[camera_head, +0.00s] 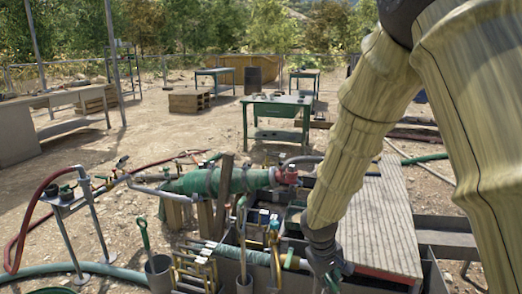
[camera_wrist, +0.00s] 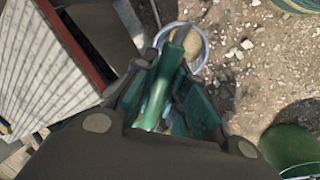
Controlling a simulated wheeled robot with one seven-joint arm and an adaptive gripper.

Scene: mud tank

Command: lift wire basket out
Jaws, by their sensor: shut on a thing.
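My gripper (camera_head: 328,280) is at the lower right of the head view, low over the tank's right part. In the wrist view my gripper (camera_wrist: 165,100) has its fingers closed around a green, bar-like handle (camera_wrist: 158,92). What hangs from this handle is hidden by the fingers, so I cannot tell whether it belongs to the wire basket. I cannot make out the basket's mesh in either view. The tank, crowded with pipes and fittings, lies left of my gripper, with a green cylinder (camera_head: 215,181) across its back.
A round container (camera_wrist: 186,50) stands just past the handle. A ribbed board platform (camera_head: 380,220) lies right of my gripper. A bucket (camera_head: 160,270) with a green-handled tool (camera_head: 144,233) stands at front left. Hoses (camera_head: 75,270) cross the ground; open dirt lies behind.

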